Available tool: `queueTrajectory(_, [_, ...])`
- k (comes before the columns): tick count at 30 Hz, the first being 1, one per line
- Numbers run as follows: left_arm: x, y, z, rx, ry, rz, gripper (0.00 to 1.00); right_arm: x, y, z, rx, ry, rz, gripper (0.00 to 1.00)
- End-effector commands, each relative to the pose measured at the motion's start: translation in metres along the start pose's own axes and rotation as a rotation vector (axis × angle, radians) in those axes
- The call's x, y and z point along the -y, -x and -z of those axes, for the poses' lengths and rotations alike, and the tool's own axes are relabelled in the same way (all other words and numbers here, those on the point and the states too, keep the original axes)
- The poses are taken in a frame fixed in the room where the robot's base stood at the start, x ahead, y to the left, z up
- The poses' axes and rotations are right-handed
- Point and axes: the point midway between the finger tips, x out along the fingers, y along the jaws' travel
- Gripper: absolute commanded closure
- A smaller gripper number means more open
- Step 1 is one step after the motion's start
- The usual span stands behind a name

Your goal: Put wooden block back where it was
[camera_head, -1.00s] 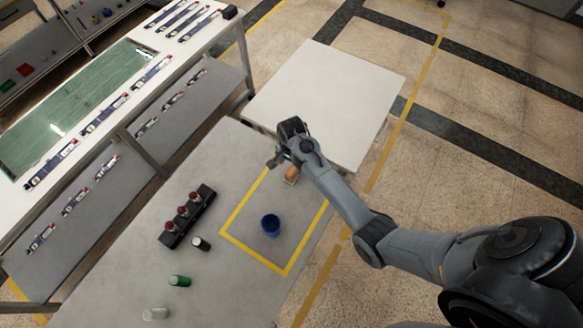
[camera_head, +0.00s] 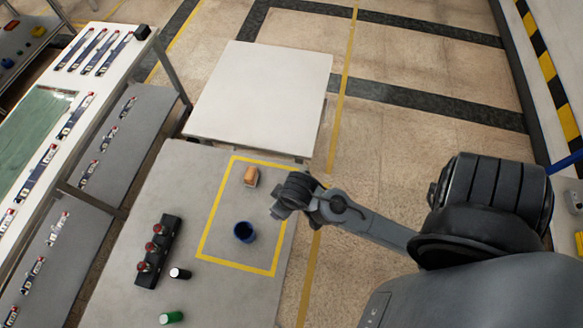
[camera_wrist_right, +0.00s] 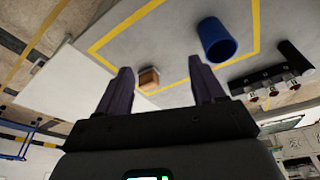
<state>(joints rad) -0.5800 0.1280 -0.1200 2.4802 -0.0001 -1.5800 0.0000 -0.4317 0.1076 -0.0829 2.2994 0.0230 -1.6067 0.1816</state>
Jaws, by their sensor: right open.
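The wooden block (camera_head: 251,176) stands on the grey table near the far end of the yellow taped outline. It also shows in the right wrist view (camera_wrist_right: 149,79), apart from the fingers. My right gripper (camera_head: 277,214) is over the right side of the taped area, to the right of the blue cup and nearer than the block. In the right wrist view its two fingers (camera_wrist_right: 160,84) are spread with nothing between them. My left gripper is not seen.
A blue cup (camera_head: 244,232) stands inside the yellow outline (camera_head: 205,228). A black holder (camera_head: 158,252) with red-topped items is to its left. A black can (camera_head: 180,273) and a green can (camera_head: 171,317) stand nearby. A white table (camera_head: 258,95) adjoins at the back.

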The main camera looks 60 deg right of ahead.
Motion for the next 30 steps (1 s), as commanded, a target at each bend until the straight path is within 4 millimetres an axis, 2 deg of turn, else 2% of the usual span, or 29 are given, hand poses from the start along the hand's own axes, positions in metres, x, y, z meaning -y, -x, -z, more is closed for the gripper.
queueTrajectory(1, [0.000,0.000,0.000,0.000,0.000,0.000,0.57,0.005,0.012,-0.012,-0.012,0.066,0.013,0.32])
queueTrajectory(6, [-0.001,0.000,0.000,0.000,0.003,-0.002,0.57,0.016,0.039,-0.030,-0.047,0.213,0.040,0.32])
queueTrajectory(20, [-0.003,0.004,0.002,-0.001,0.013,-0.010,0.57,0.018,0.048,-0.032,-0.055,0.242,0.046,0.32])
queueTrajectory(26, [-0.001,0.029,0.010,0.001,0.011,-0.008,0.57,0.018,0.074,-0.025,-0.055,0.241,0.045,0.32])
queueTrajectory(30, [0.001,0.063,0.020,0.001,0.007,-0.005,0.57,0.018,0.108,-0.016,-0.054,0.241,0.045,0.32])
